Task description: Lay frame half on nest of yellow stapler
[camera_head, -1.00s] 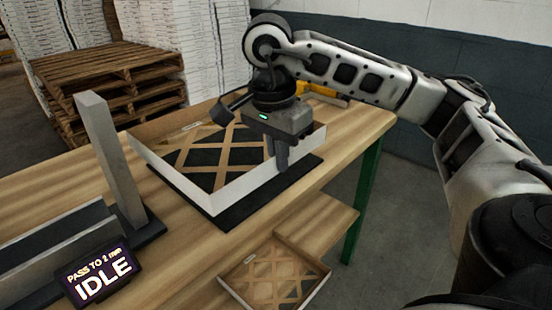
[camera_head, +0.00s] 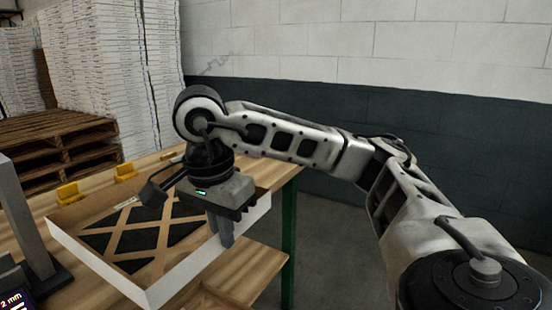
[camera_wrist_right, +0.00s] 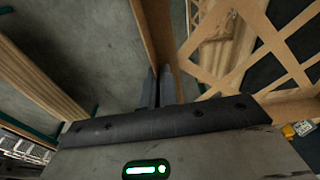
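The frame half (camera_head: 185,285) is a shallow white-sided tray with a tan lattice floor. My right gripper (camera_head: 226,232) is shut on its right-hand wall, its fingers straddling the wall; in the wrist view (camera_wrist_right: 163,85) the fingers also close on that wall, with the lattice (camera_wrist_right: 235,50) to the right. Dark material shows through the lattice, probably the black nest beneath; its outline is hidden. I cannot tell whether the frame half rests or hovers. Two yellow objects, probably staplers, sit behind it: one at left (camera_head: 68,193), one farther right (camera_head: 126,172). My left gripper is out of view.
The wooden table (camera_head: 285,172) ends at the right beside a green leg (camera_head: 289,240). A grey post (camera_head: 22,215) stands close to the frame half's left. Pallets (camera_head: 55,145) and white stacks are behind.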

